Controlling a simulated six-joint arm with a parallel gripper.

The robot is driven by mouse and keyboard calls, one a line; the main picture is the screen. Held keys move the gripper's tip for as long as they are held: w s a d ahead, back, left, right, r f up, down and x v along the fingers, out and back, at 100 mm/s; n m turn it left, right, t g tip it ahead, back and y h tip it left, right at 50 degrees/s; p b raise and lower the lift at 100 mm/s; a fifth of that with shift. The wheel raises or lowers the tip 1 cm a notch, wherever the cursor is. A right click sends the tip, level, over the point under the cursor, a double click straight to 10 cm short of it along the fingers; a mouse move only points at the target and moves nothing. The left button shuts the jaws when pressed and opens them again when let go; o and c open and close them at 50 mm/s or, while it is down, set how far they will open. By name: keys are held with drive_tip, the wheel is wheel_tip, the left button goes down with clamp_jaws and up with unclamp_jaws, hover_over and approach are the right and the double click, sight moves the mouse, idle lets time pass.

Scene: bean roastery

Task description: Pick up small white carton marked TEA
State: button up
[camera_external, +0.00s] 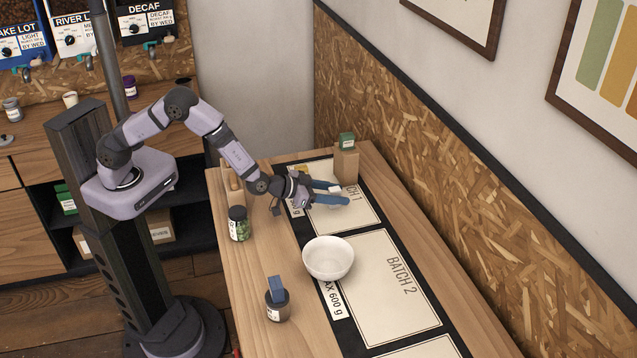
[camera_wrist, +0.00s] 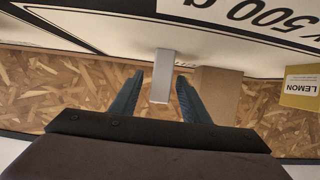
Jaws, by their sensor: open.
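The small white carton (camera_external: 335,189) is on the BATCH 1 panel of the bench mat, partly hidden by my fingers in the external view. In the wrist view the white carton (camera_wrist: 161,75) is between my two blue fingertips, with a visible gap on both sides. No TEA lettering is readable on it. My gripper (camera_external: 338,192) is open and low over the panel; in the wrist view my gripper (camera_wrist: 160,80) has its fingers on either side of the carton and holds nothing.
A yellow LEMON box (camera_wrist: 300,88) is nearby.

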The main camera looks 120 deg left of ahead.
drive_tip(key=shift+p+x, duration=0.4)
drive_tip(key=shift+x, duration=1.3)
clamp_jaws()
drive_tip(key=shift+r, duration=0.1)
wheel_tip(320, 180, up, 10)
drive_tip(key=b, duration=0.1)
